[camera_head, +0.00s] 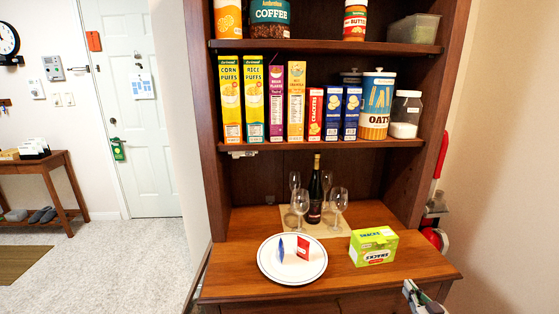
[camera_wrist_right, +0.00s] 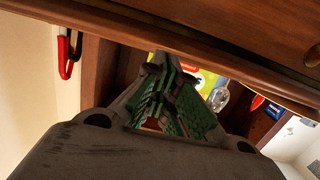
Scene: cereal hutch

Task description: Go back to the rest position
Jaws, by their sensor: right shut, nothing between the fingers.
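My right gripper (camera_head: 424,299) shows at the bottom right of the head view, by the front right corner of the hutch counter (camera_head: 225,283). In the right wrist view my right gripper (camera_wrist_right: 165,95) has its green-padded fingers closed together with nothing held. The counter's wooden front edge runs across the upper part of that view, close to the fingers; I cannot tell if they touch it. My left gripper is in neither view.
A green snacks box (camera_head: 373,247) and a white plate (camera_head: 292,259) with small blue and red packets stand on the counter. Wine glasses (camera_head: 338,203) and a dark bottle (camera_head: 315,190) stand behind. Cereal boxes (camera_head: 230,100) line the shelf. Open carpet (camera_head: 120,260) lies at left.

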